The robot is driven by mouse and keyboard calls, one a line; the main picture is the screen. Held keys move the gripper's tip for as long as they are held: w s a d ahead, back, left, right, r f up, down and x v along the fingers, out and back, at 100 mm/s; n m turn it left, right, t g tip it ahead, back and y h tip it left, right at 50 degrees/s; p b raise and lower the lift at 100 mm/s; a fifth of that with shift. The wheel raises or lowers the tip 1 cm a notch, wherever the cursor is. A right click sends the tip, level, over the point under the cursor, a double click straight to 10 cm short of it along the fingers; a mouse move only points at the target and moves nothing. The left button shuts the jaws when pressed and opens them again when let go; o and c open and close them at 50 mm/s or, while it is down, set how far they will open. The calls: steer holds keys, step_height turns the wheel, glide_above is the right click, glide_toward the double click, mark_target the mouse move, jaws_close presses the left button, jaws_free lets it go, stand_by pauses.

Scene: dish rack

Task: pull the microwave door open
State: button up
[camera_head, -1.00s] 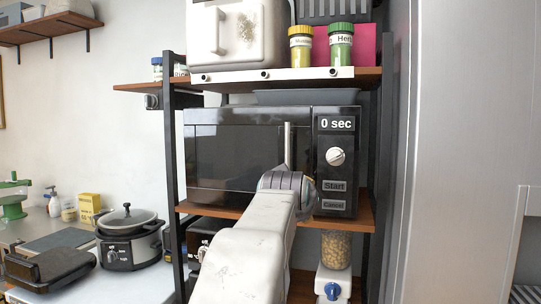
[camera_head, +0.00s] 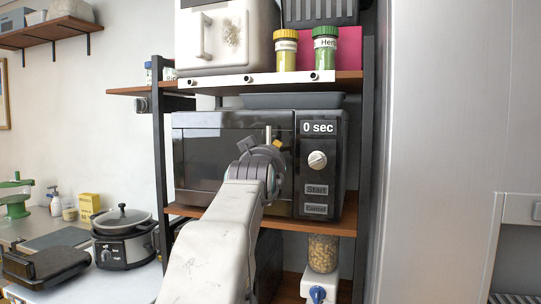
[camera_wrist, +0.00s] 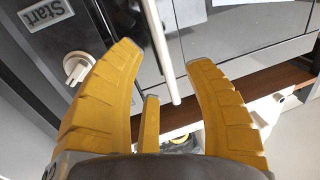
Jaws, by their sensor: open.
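The black microwave (camera_head: 215,165) stands on the middle shelf. Its dark glass door (camera_head: 205,150) looks shut. The pale upright door handle (camera_head: 268,132) is near the door's right edge, its lower part hidden behind my wrist. My gripper (camera_wrist: 160,80) is open, with ribbed yellow fingers. In the wrist view, the handle (camera_wrist: 161,52) runs down between the two fingers, and its lower end lies between them. I cannot tell whether the fingers reach around it in depth. In the head view, my wrist hides most of the gripper; one yellow fingertip shows beside the handle.
The control panel with dial (camera_head: 317,160) is right of the handle. A tray (camera_head: 292,100) lies on top of the microwave. Spice jars (camera_head: 325,48) stand on the shelf above. A tall grey cabinet (camera_head: 440,150) is close on the right. A slow cooker (camera_head: 123,240) stands lower left.

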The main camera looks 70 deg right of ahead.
steer(key=shift+p+x, duration=0.8)
steer(key=shift+x, duration=1.85)
jaws_close()
